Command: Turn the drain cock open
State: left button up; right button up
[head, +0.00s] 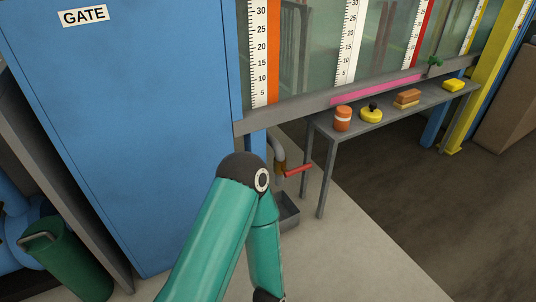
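The drain cock (280,169) is a small brass-coloured body at the end of a grey bent pipe (278,146) below the flume's rail. Its red lever (299,170) sticks out to the right, close to level. One of my teal arms stands in front, and its dark elbow joint covers the area just left of the cock. Neither gripper is in view; the forearm runs down out of the bottom of the picture. No contact with the lever shows.
A grey drain box (288,222) sits on the floor below the cock. A grey bench (326,172) to the right holds an orange jar (342,118), a yellow item (371,115), a brush (407,97) and a sponge (453,85). A blue cabinet (130,130) marked GATE stands left.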

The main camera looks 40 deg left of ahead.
aim_at(286, 173)
jog(key=u, duration=0.4)
jog(key=i, duration=0.9)
jog(key=u, duration=0.6)
jog(key=k, duration=0.85)
jog(key=u, duration=0.2)
jog(key=i, duration=0.85)
jog(key=z, duration=0.1)
